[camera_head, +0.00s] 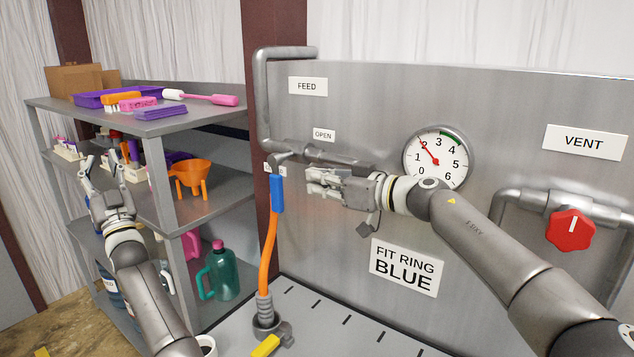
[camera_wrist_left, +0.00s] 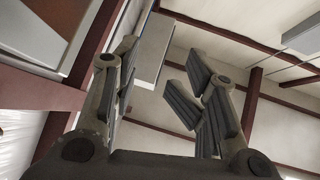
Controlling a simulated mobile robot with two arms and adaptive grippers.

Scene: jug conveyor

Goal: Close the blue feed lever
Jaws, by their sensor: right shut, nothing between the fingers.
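The blue feed lever (camera_head: 277,194) hangs downward below the feed pipe's valve (camera_head: 280,160) in the head view, left of the gauge panel. An orange hose (camera_head: 267,255) runs down right below the blue part; whether they join is unclear. My right gripper (camera_head: 312,181) is shut and empty, pointing left, a little to the right of the lever with a visible gap. My left gripper (camera_head: 94,172) is open and empty, pointing up in front of the shelf, far left of the lever. Its spread fingers also show in the left wrist view (camera_wrist_left: 155,82).
A FEED label (camera_head: 308,86) and an OPEN label (camera_head: 324,135) are on the metal panel. The gauge (camera_head: 436,159) needle points near 2. A red vent knob (camera_head: 571,230) is at the right. Shelves (camera_head: 165,124) hold an orange funnel (camera_head: 190,175) and a green jug (camera_head: 221,272).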

